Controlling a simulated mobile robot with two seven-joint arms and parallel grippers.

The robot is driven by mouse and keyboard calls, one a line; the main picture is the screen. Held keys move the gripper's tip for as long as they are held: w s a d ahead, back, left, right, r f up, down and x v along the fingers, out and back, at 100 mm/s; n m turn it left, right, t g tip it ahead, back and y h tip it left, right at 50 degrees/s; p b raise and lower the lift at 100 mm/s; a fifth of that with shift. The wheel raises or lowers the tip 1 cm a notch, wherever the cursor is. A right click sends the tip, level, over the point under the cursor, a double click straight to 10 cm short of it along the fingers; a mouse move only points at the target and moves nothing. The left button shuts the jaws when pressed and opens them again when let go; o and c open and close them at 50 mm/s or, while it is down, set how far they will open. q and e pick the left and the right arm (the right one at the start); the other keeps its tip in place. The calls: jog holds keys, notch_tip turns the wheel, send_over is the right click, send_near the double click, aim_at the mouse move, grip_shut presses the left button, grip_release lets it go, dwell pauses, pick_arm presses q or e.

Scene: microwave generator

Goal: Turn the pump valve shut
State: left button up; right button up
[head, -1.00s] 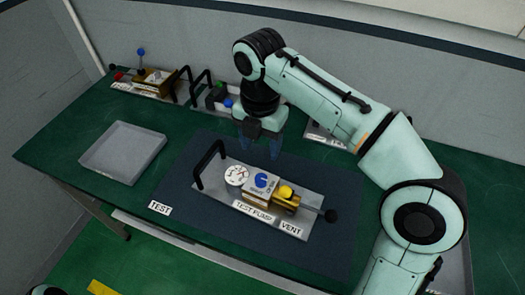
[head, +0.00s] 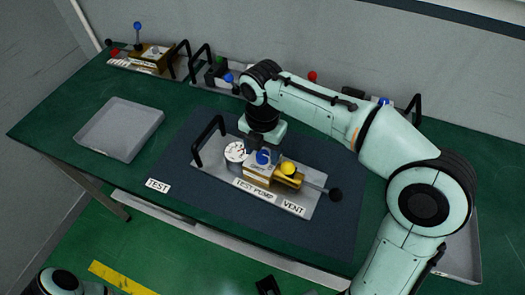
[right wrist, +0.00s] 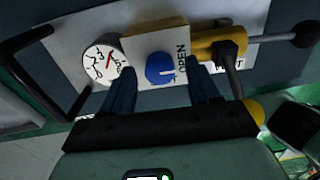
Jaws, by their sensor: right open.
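The test pump (head: 222,163) is a pale plate with a brass block, a round gauge (head: 235,152) and a blue valve knob (head: 263,157). In the right wrist view the blue knob (right wrist: 160,68) sits on a white face, with the word OPEN to its right and a light pointer mark towards that side. My right gripper (head: 262,151) is over the pump, pointing down. In the wrist view its two dark fingers stand open (right wrist: 161,84), one on each side of the knob, with gaps visible. Contact cannot be told. My left gripper does not show.
A black handle (head: 208,135) rises at the plate's left end. An empty grey tray (head: 120,128) lies left. More fixtures (head: 140,58) line the back wall.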

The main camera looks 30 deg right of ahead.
jog(key=shift+f, duration=0.2)
jog(key=shift+c, duration=0.2)
jog(key=c, duration=1)
